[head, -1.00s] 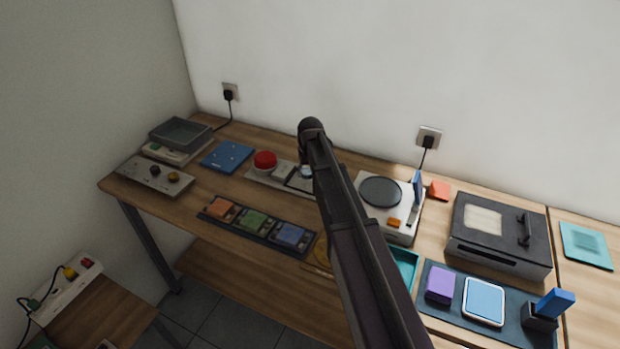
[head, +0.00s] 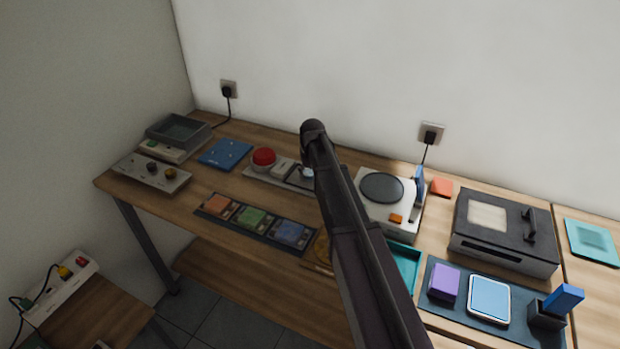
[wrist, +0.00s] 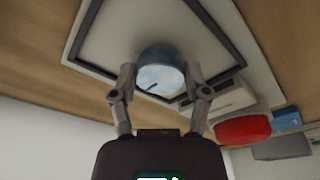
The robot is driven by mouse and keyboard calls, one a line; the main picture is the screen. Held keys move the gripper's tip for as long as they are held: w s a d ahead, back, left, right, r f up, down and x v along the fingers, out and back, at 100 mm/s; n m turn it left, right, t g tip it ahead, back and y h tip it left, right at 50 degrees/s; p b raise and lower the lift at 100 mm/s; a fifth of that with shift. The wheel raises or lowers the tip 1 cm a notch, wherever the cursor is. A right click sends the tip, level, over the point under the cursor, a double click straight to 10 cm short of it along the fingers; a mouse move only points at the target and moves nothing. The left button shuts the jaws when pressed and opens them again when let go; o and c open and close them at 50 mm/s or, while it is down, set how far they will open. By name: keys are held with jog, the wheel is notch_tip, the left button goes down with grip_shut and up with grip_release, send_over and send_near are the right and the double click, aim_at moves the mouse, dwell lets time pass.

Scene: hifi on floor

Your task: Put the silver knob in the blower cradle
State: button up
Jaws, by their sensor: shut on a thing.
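The silver knob (wrist: 160,75) is a shiny round piece, seen close in the wrist view. My gripper (wrist: 160,80) has one finger on each side of it and is shut on it. The knob is in front of a pale plate with a dark square frame (wrist: 213,28); I cannot tell whether it touches the plate. In the head view the knob (head: 307,173) shows as a small bright spot beside my arm, at that frame (head: 291,181). My fingers are hidden there. No part is clearly marked as the blower cradle; I cannot tell whether the framed plate is it.
A red dome (head: 264,157) and a grey block share the framed plate's base. A tray of coloured blocks (head: 255,222) lies in front. A turntable (head: 381,188) and teal tray (head: 407,262) are right of my arm. The wall is close behind.

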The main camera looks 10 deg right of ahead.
jog(key=shift+f, duration=0.35)
jog(key=o, duration=1)
jog(key=shift+r, duration=0.25)
notch_tip(320, 180, up, 12)
jog(key=s+p, duration=0.1)
jog(key=p, duration=1.1)
jog(key=shift+s, duration=0.4)
jog(key=shift+d+f, duration=0.1)
jog(key=s+m+g, duration=0.1)
jog(key=s, duration=2.6)
jog(key=shift+m+g, duration=0.4)
jog(key=shift+f, duration=0.1)
